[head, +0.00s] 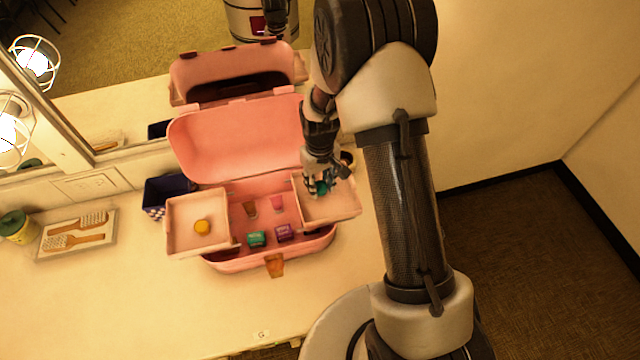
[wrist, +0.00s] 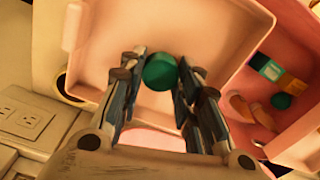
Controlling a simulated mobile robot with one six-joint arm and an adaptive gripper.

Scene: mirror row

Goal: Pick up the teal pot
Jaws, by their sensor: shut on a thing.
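The teal pot (head: 321,188) is at the right-hand tray (head: 340,208) of the open pink case, partly hidden by my fingers. In the wrist view the teal pot (wrist: 160,72) shows as a round teal top between my fingertips. My gripper (head: 318,182) is shut on it, with a finger on each side, and it also shows in the wrist view (wrist: 163,80). The pot is over or just on the pale tray floor (wrist: 185,30); I cannot tell whether it touches.
The pink case (head: 225,140) has its lid up, with a teal item (head: 256,239), a purple item (head: 284,232) and small cups inside. A yellow pot (head: 202,227) sits in the left tray. A dark blue bin (head: 165,190) stands left. The counter front is clear.

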